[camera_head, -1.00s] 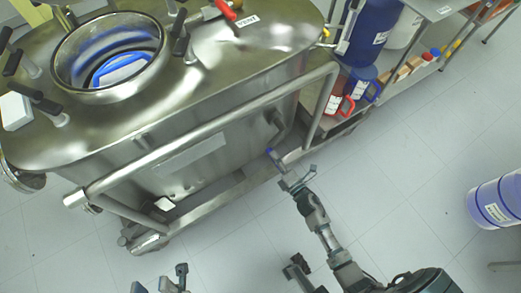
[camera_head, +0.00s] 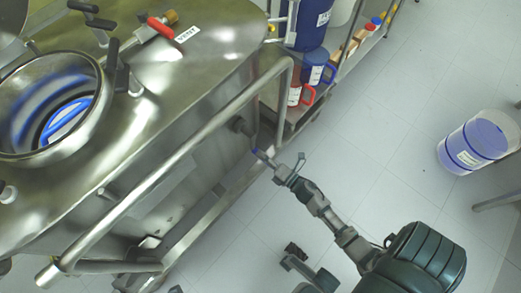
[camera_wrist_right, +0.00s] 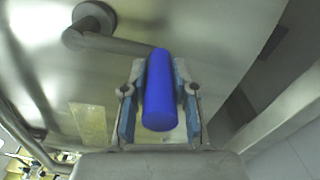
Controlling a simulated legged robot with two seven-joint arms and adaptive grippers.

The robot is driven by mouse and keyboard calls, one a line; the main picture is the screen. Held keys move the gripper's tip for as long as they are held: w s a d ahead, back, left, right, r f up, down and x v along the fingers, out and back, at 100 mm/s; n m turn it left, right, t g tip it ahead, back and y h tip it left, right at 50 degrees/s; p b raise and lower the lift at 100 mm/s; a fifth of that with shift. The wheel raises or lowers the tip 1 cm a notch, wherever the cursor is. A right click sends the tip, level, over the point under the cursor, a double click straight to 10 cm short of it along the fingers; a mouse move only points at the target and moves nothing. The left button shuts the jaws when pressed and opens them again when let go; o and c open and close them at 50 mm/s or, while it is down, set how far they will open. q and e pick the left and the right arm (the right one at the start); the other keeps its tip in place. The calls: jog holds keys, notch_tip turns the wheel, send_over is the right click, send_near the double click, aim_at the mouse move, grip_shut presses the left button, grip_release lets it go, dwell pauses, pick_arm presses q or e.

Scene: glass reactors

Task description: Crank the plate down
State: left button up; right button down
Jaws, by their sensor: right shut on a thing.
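The blue crank handle (camera_wrist_right: 160,95) lies between the two fingers of my right gripper (camera_wrist_right: 159,72), which is shut on it. A metal crank arm (camera_wrist_right: 120,45) runs from the handle to a round hub (camera_wrist_right: 95,18) on the steel vessel's side. In the head view, my right gripper (camera_head: 274,166) is at the vessel's side, with the blue handle (camera_head: 258,153) at its tips and the hub (camera_head: 240,125) just up and left. I cannot make out the plate. My left gripper is not clearly in view.
The steel vessel (camera_head: 205,75) has an open round port (camera_head: 95,110) and a red-handled vent valve (camera_head: 160,27). A frame rail (camera_head: 170,175) runs along its side. A shelf with bottles stands behind. A blue-banded container (camera_head: 475,145) stands right on open floor.

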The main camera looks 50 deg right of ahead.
dwell(0.4)
jog(key=c, duration=0.9)
grip_release()
jog(key=s, duration=1.2)
jog(key=shift+d, duration=0.2)
jog(key=shift+f, duration=0.1)
